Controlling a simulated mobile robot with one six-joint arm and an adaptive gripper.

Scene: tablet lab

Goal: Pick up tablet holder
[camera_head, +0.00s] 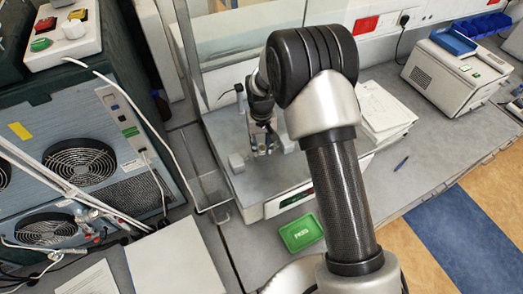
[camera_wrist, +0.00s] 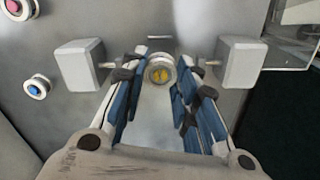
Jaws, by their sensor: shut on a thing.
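The tablet holder (camera_wrist: 160,72) is a small round metal cup with yellow tablets inside, in the wrist view. My gripper (camera_wrist: 160,68) has blue-padded fingers on both sides of it and is shut on it. In the head view my gripper (camera_head: 265,146) points down over the grey bench device, and the holder there is too small to make out clearly. Whether the holder touches the surface below cannot be told.
Two pale blocks (camera_wrist: 85,64) (camera_wrist: 239,62) flank my fingers. Similar round holders with pink (camera_wrist: 20,8) and blue (camera_wrist: 37,87) contents stand left. A green tray (camera_head: 300,232) lies before the device (camera_head: 236,175). A white instrument (camera_head: 455,70) stands right; fan-cooled equipment (camera_head: 80,165) stands left.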

